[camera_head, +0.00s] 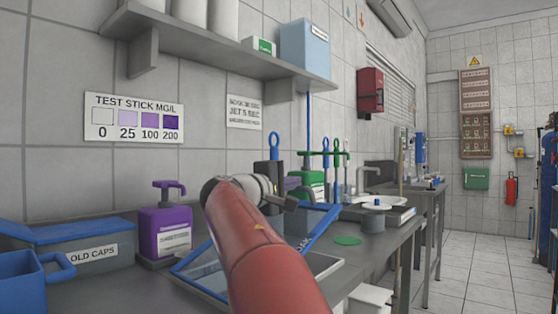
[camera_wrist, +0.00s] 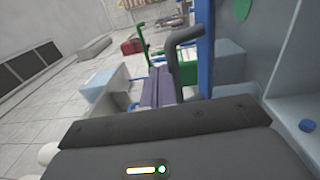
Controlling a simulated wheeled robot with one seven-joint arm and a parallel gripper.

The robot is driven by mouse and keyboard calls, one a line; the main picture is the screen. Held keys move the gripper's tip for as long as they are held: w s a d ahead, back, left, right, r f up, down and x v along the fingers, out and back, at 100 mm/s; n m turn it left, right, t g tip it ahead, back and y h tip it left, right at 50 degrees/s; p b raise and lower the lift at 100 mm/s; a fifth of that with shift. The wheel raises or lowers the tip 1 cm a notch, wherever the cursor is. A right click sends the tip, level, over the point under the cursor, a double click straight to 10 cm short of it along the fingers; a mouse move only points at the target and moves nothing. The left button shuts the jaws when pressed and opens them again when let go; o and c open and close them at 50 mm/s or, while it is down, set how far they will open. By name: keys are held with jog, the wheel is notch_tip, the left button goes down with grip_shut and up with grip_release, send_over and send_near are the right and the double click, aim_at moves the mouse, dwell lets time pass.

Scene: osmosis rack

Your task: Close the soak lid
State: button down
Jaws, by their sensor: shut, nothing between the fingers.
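The soak lid appears to be the blue-edged panel (camera_head: 322,229), raised at a tilt above a shallow grey tray (camera_head: 328,264) on the bench. My arm hides much of the panel and tray, so I cannot tell the lid's exact angle. My gripper (camera_head: 291,203) is shut and empty, beside the raised blue edge in the head view; I cannot tell whether they touch. In the wrist view a blue upright strip (camera_wrist: 205,48), perhaps the lid's edge, stands beyond the dark gripper body. The fingertips are not clear there.
A purple bottle (camera_head: 165,225) and an old-caps box (camera_head: 75,250) stand left of the tray. A green bottle (camera_head: 314,178) and blue- and green-handled tools (camera_head: 325,155) stand behind. A shelf (camera_head: 200,55) overhangs the bench.

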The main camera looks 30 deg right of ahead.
aim_at(302, 218)
jog(key=w+d+f+y, duration=0.1)
jog(key=d+f, duration=0.1)
jog(key=f, duration=0.3)
jog(key=d+f+g+y+b, duration=0.1)
jog(key=d+f, duration=0.1)
jog(key=f, duration=0.3)
jog(key=shift+w+d+f+y, duration=0.25)
jog(key=shift+w+f+y, duration=0.05)
jog(key=shift+w+y, duration=0.1)
